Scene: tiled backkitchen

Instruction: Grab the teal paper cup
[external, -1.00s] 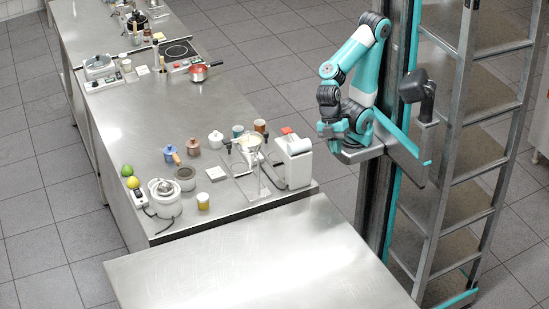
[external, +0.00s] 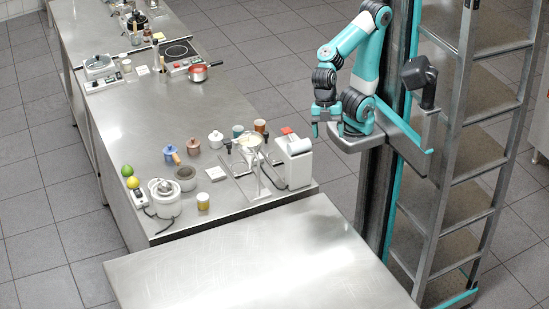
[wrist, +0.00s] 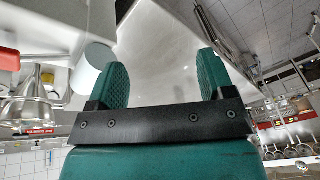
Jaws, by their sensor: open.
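A teal cup (external: 238,131) stands on the steel counter (external: 140,120), just left of a brown cup (external: 260,126). It is small in the external view, behind the metal stand, and I cannot make it out in the wrist view. My gripper (external: 328,132) is open and empty, in the air to the right of the counter and well apart from the cup. In the wrist view the two teal fingers (wrist: 160,75) are spread with nothing between them.
A white appliance (external: 294,163) with a red top and a metal stand (external: 252,165) are near the cup. Several jars, including a blue one (external: 170,154), stand left of it. The front table (external: 250,255) is bare.

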